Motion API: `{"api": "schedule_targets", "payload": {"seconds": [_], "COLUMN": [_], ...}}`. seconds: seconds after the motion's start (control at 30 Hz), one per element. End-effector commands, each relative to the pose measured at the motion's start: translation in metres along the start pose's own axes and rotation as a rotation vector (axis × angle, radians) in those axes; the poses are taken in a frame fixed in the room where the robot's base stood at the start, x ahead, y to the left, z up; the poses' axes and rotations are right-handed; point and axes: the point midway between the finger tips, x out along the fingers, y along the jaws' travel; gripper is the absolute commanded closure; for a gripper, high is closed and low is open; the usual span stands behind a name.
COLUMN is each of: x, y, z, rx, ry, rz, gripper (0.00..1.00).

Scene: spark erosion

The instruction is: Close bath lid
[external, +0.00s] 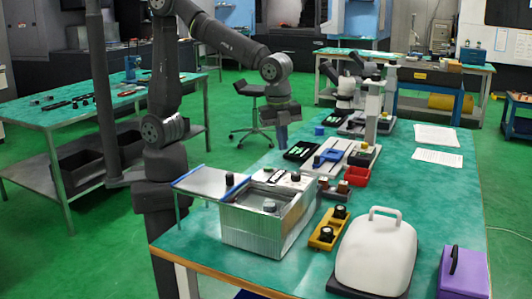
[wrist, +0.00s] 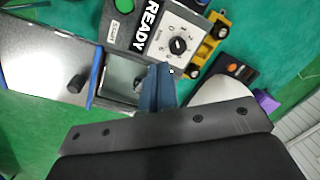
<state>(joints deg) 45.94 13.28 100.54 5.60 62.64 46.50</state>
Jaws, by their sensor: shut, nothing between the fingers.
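The metal bath (external: 262,232) stands on the near end of the green workbench, its top partly open with a small round part visible inside. A flat grey plate with blue edges and a black knob, seemingly the lid (external: 203,180), lies to the left of the opening. In the wrist view the lid (wrist: 40,62) is at left, with the opening of the bath (wrist: 124,75) to its right. My gripper (external: 282,140) is shut and empty, above and behind the bath. Its blue-grey fingers (wrist: 160,85) show beside the opening in the wrist view, apart from the knob.
A READY panel with a dial (wrist: 177,45) sits beside the opening. A yellow block holder (external: 327,232) and a white domed cover with a handle (external: 375,250) stand right of the bath. A purple box (external: 463,272) is at the right edge.

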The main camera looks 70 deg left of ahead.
Motion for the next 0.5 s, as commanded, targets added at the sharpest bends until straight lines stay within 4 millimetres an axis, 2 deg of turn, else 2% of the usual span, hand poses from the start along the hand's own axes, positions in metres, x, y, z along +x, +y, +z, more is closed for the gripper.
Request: {"api": "schedule_targets", "payload": {"seconds": [0.03, 0.2, 0.5], "x": [-0.009, -0.03, -0.051], "y": [0.021, 0.082, 0.176], "z": [-0.006, -0.013, 0.001], "rx": [0.128, 0.55, 1.288], "ry": [0.004, 0.002, -0.024], "rz": [-0.02, -0.079, -0.2], "gripper": [1.0, 1.0, 1.0]}}
